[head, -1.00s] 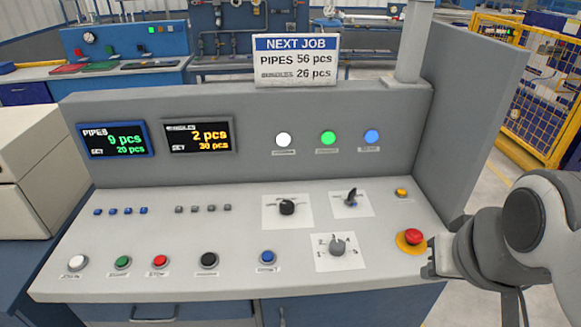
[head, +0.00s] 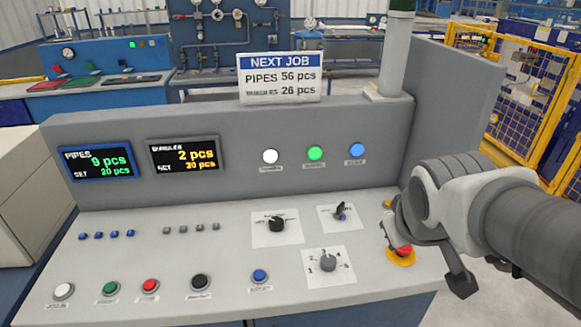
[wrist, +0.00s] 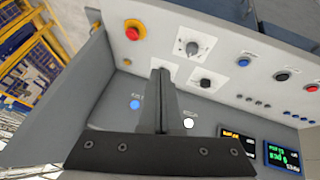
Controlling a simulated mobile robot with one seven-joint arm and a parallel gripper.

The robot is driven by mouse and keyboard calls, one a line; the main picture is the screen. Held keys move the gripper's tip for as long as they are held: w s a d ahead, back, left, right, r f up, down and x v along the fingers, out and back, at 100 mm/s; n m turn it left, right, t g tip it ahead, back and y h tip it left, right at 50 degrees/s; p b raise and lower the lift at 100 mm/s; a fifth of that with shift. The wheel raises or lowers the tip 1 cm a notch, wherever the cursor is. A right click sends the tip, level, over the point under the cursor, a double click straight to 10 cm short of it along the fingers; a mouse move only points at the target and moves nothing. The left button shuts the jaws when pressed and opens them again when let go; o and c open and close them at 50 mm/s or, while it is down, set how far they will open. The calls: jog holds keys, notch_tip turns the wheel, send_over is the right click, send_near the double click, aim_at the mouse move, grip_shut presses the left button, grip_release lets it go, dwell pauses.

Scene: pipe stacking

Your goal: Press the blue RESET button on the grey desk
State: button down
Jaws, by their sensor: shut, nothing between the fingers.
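The blue RESET button (head: 260,276) sits on the front row of the grey desk (head: 185,300), right of a black button. It also shows in the wrist view (wrist: 243,62), where the panel appears upside down. My gripper (head: 394,228) is over the desk's right side, in front of the red mushroom button and well to the right of the blue button. In the wrist view its fingers (wrist: 161,75) are closed together with nothing between them. They are apart from the blue button.
The red mushroom button (wrist: 134,31) is partly hidden by my gripper in the head view. Rotary switches (head: 328,262) lie between my gripper and the blue button. A grey upright panel (head: 225,190) stands behind, with a side wall at right.

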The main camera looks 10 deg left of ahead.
jog(key=w+a+f+n+p, duration=0.1)
jog(key=w+a+f+n, duration=0.1)
jog(key=w+a+n, duration=0.3)
jog(key=n+g+y+p, duration=0.1)
jog(key=n+y+p, duration=0.3)
jog(key=n+y, duration=0.55)
send_over(264, 276)
notch_tip(264, 276, down, 13)
jog(key=n+h, duration=0.1)
jog(key=shift+r, duration=0.2)
jog(key=shift+a+n, duration=0.1)
jog(key=shift+n, duration=0.15)
notch_tip(264, 276, down, 9)
jog(key=b, duration=0.7)
jog(key=shift+b, duration=0.3)
jog(key=shift+f+b, duration=0.35)
jog(key=shift+b, duration=0.05)
